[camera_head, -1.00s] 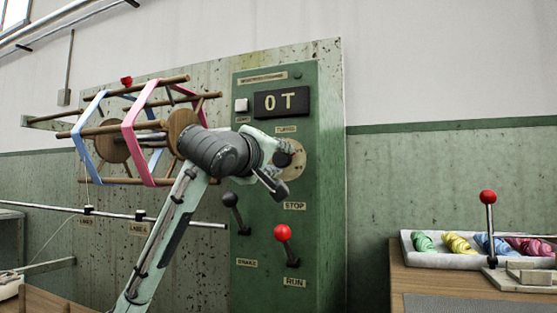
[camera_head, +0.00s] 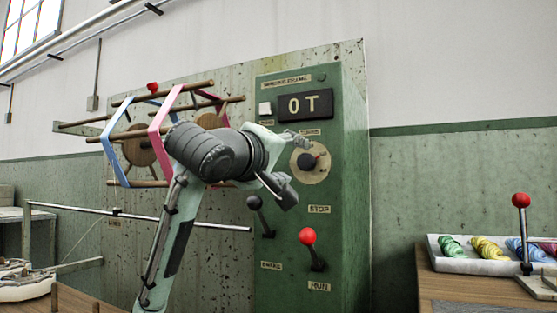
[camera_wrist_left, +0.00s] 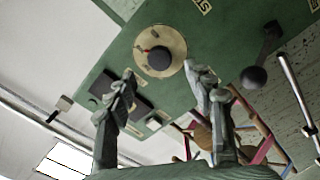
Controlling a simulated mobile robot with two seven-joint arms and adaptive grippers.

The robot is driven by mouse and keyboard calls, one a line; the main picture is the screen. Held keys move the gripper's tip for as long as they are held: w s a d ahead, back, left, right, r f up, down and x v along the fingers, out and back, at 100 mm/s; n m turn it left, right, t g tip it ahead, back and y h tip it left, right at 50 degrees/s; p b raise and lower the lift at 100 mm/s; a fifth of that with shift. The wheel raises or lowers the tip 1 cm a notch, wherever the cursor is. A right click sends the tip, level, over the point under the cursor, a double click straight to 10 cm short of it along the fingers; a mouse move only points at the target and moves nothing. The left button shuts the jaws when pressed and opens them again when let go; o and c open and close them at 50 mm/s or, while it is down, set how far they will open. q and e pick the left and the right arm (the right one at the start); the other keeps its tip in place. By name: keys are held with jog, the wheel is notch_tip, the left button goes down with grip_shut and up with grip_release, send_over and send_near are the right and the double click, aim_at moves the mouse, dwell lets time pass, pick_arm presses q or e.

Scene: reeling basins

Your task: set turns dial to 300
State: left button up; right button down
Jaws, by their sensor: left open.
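A small red mark shows beside the knob. My left gripper (camera_head: 286,189) is just left of and below the dial, apart from it. In the left wrist view the dial (camera_wrist_left: 159,58) lies beyond the open, empty fingertips of my left gripper (camera_wrist_left: 163,88), with a gap. I cannot read which number the dial points at. My right gripper is not in view.
Below the dial are a black-knobbed lever (camera_head: 255,203) and a red-knobbed lever (camera_head: 308,237). A reel with pink and blue skeins (camera_head: 158,135) stands left, behind my arm. At right, a tray (camera_head: 480,266) of coloured skeins sits on a wooden table.

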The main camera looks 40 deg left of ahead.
pick_arm(q)
jog(key=v, duration=0.5)
jog(key=shift+s+d, duration=0.1)
jog(key=shift+s, duration=0.2)
